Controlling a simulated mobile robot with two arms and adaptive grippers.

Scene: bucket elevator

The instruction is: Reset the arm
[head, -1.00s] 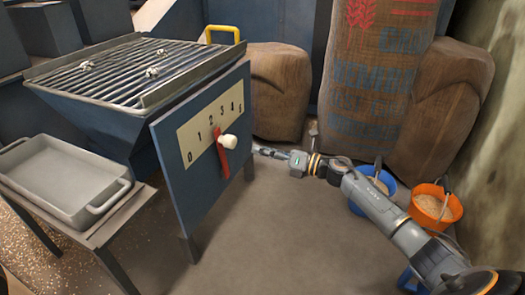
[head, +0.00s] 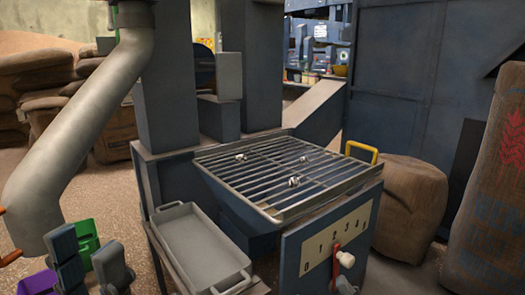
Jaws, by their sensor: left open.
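My left gripper (head: 86,262) is in the lower left corner of the head view. Its two dark grey-blue fingers stand apart with nothing between them. It is left of the grey tray, apart from the lever panel. At the bottom edge, just below the lever's white knob, a small grey piece (head: 345,286) may be part of my right arm or gripper. It is too cut off to tell its jaws.
The numbered panel (head: 301,262) carries a red lever (head: 335,262) with a white knob. A grated hopper (head: 268,213) has small metal pieces on top. A grey tray (head: 190,238) sits left of it. A thick pipe (head: 80,130), green bin (head: 88,241) and sacks (head: 407,207) stand around.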

